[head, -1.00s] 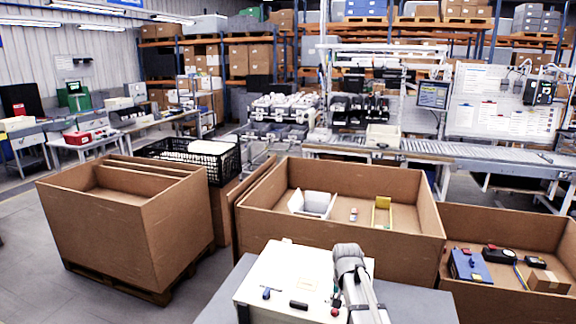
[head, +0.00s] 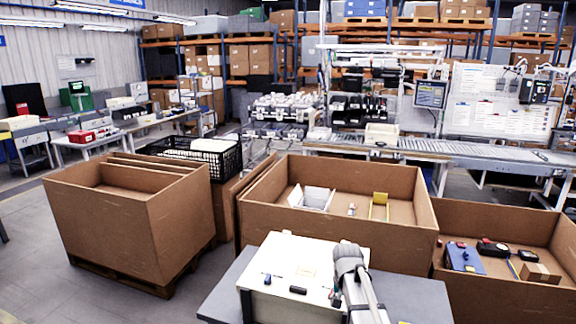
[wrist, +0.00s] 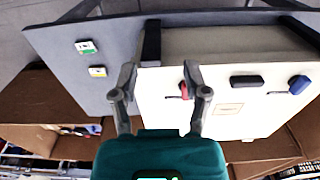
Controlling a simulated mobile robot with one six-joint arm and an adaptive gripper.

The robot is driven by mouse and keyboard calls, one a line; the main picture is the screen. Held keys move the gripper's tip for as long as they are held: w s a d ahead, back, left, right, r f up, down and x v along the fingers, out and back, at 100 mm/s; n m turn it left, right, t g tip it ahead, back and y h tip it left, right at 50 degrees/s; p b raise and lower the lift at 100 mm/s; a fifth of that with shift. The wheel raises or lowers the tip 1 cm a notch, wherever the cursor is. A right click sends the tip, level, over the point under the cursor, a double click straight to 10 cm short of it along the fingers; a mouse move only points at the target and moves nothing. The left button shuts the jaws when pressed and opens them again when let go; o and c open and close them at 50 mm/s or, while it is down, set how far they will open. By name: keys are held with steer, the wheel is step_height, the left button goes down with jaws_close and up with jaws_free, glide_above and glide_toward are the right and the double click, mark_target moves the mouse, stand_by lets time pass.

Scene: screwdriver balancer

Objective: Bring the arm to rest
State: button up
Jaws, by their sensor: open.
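My gripper (wrist: 160,80) shows in the wrist view with its two dark fingers spread apart and nothing between them. It points toward a white box (wrist: 225,120) with a black handle (wrist: 246,80), a blue knob (wrist: 299,84) and a small red part (wrist: 184,90) on its face. The gap to the box cannot be told. In the head view the white box (head: 295,262) stands on a grey surface, and my grey arm crosses its right side. The gripper's fingers cannot be made out in the head view.
The grey surface (head: 420,298) carries two small labelled items (wrist: 87,47) in the wrist view. Large cardboard bins stand at left (head: 125,225), middle (head: 330,235) and right (head: 500,290). A conveyor (head: 450,153) runs behind. Open floor (head: 35,240) lies at far left.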

steer(key=s+f+n+b, duration=0.2)
steer(key=s+f+b, duration=0.3)
steer(key=s, duration=0.3)
steer(key=s+f+n+b, duration=0.1)
steer(key=s+f+b, duration=0.3)
steer(key=s, duration=0.4)
steer(key=shift+f+n+b, duration=0.4)
steer(key=shift+f, duration=0.1)
